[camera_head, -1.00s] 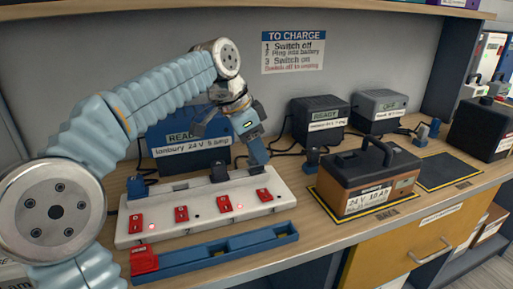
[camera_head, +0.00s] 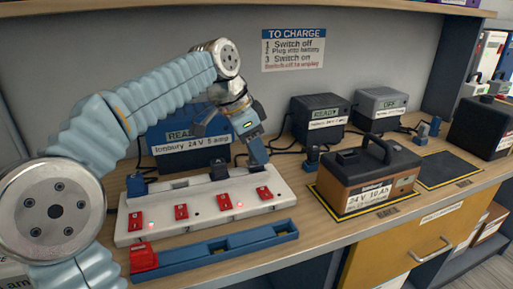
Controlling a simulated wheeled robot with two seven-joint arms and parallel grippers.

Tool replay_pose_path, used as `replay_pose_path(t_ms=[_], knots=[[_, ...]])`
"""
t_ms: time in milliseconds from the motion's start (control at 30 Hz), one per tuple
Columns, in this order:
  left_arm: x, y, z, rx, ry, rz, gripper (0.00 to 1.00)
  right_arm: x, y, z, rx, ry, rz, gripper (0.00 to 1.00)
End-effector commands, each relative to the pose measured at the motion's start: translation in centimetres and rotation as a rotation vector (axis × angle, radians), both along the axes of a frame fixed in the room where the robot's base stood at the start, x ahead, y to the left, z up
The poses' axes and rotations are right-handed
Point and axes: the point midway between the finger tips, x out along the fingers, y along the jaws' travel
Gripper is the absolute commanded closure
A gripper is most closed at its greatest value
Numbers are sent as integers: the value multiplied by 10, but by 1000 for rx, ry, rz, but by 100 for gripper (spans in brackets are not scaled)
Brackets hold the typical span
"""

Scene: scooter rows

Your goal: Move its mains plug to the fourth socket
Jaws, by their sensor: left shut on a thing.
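A white socket strip (camera_head: 205,212) with a row of red switches lies on the bench. A blue plug (camera_head: 137,186) stands at its left-end socket. A black plug (camera_head: 218,172) stands at the third socket. My left gripper (camera_head: 258,157) points down at the right end of the strip, over the fourth socket. It is shut on a plug, which the fingers mostly hide; I cannot tell whether the plug is seated. The fourth switch (camera_head: 264,194) is in front of the gripper. Red lights glow beside the first and third switches. My right gripper is not in view.
A blue charger (camera_head: 190,160) showing READY stands behind the strip. A blue tray (camera_head: 215,250) lies in front. A brown and black battery (camera_head: 368,178) stands to the right, with an empty dark mat (camera_head: 448,170) beyond. Two more chargers (camera_head: 320,115) (camera_head: 379,108) stand at the back.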

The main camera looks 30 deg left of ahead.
Motion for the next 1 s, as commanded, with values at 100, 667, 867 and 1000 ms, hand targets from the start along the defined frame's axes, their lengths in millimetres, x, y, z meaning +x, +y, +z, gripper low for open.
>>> replay_pose_path(t_ms=[100, 667, 867, 1000], knots=[[0, 0, -3, 0, 0, 0, 100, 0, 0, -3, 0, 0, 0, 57], [0, 0, -14, 0, 0, 0, 100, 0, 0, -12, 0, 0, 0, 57], [0, 0, -14, 0, 0, 0, 42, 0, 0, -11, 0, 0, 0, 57], [0, 0, -14, 0, 0, 0, 39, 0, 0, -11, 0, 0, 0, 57]])
